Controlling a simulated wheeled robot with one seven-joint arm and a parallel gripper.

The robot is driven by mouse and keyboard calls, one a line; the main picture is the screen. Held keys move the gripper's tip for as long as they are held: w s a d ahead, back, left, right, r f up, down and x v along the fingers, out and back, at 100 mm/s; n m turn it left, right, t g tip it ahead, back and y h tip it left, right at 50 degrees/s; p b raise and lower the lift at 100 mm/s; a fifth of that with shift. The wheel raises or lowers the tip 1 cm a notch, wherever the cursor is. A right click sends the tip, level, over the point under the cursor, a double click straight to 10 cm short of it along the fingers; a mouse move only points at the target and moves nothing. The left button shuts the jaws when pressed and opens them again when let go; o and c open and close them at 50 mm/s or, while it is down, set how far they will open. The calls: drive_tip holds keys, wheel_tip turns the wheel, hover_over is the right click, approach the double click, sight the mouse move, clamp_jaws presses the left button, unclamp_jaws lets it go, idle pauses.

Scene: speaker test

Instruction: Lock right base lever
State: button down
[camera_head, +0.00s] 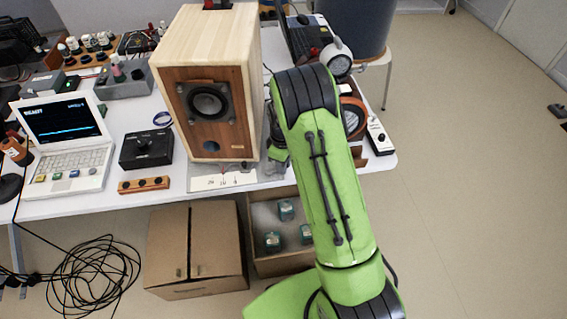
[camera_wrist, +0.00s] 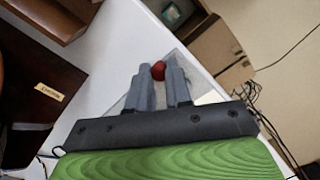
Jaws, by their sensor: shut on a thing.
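A wooden speaker cabinet (camera_head: 228,60) with a brown front panel and a dark cone stands upright on the white table. A pale base plate (camera_head: 238,180) with small markings shows under its front edge. In the wrist view a red ball knob (camera_wrist: 158,70) sits between my fingertips, above a clear or grey plate at the table edge. My gripper (camera_wrist: 158,76) is shut on this red knob. In the head view my gripper (camera_head: 277,150) is beside the cabinet's lower right side, and the knob there is hidden. The lever's shaft and its angle are hidden.
A black knob box (camera_head: 147,149), a laptop (camera_head: 65,135) and a small wooden strip (camera_head: 144,185) lie left of the cabinet. A round orange-rimmed speaker (camera_head: 353,118) stands behind my arm.

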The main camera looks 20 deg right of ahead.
drive_tip(key=c, duration=1)
unclamp_jaws()
drive_tip(key=shift+c, duration=0.2)
wheel_tip(320, 180, up, 16)
drive_tip(key=p, duration=0.3)
drive_tip(key=shift+p, duration=0.3)
drive_tip(key=s+a+r+m+t+p, duration=0.1)
drive_tip(key=s+a+r+m+t, duration=0.2)
drive_tip(key=s+r, duration=0.9)
drive_tip(key=s+a+r+m+t+p, duration=0.1)
drive_tip(key=s+r+m, duration=0.4)
drive_tip(key=s, duration=1)
drive_tip(key=shift+s+m+t+p, duration=0.15)
drive_tip(key=shift+m+t+p, duration=0.25)
drive_tip(key=shift+t, duration=0.4)
